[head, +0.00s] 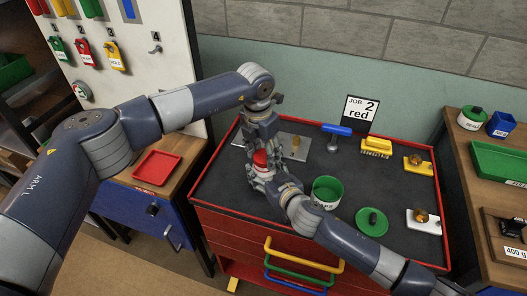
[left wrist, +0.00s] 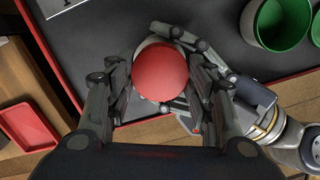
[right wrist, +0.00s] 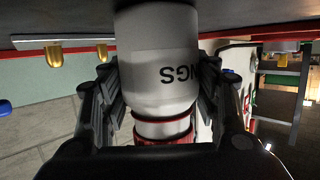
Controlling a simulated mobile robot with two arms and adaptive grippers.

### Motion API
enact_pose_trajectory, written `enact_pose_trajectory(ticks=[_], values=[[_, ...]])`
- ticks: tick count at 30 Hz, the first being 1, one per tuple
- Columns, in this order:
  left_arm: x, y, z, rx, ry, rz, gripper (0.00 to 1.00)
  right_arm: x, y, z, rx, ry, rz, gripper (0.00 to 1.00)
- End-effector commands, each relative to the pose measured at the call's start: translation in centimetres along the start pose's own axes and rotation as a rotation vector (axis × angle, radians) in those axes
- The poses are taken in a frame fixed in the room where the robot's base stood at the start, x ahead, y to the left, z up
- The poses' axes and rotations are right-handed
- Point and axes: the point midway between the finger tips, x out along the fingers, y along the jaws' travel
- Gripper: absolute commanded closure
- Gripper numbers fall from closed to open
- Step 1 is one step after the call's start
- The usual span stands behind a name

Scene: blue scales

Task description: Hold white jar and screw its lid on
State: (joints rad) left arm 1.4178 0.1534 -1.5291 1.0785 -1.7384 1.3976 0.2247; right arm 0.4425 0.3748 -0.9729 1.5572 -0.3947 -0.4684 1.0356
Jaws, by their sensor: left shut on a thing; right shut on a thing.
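The white jar (right wrist: 158,65) has dark lettering ending in "NGS" and fills the right wrist view, which sees it upside down. My right gripper (head: 264,180) is shut around its side; its fingers flank the jar in the right wrist view (right wrist: 160,100). The red lid (left wrist: 161,72) shows a round red top in the left wrist view, between the fingers of my left gripper (left wrist: 160,85), which is shut on it from above. In the right wrist view a white neck with a red ring shows between jar and lid (right wrist: 165,139). I cannot tell whether the threads engage.
On the dark red-rimmed cart top (head: 300,215) are a green-lined pot (head: 327,190), a green lid (head: 372,221), a blue-handled tool (head: 337,130), a yellow brush (head: 376,146) and a "JOB 2 red" card (head: 361,111). A red tray (head: 158,167) is on the left bench.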

Motion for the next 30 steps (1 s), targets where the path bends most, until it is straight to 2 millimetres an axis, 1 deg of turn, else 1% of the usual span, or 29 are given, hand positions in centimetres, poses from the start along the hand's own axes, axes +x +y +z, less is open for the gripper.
enact_pose_trajectory(ticks=[20,21,23,26,29,30], values=[[1.1,0.0,-0.1,0.000,0.000,0.000,0.64,0.0,0.0,0.2,0.000,-0.003,0.001,0.86],[1.2,0.0,-0.1,0.001,-0.001,0.000,0.64,0.0,0.0,0.2,0.000,-0.003,0.001,1.00],[1.1,0.0,-0.1,0.005,-0.001,0.000,0.64,0.0,0.0,0.2,0.000,-0.003,0.001,1.00],[1.1,0.0,-0.1,0.057,0.001,-0.007,0.64,0.0,0.0,0.2,0.000,-0.003,0.001,1.00],[1.1,0.1,-0.1,0.182,0.001,-0.022,0.64,0.0,0.0,0.2,0.000,-0.003,0.001,1.00],[1.1,0.1,-0.1,0.247,0.001,-0.030,0.64,0.0,0.0,0.2,0.000,-0.004,0.001,1.00]])
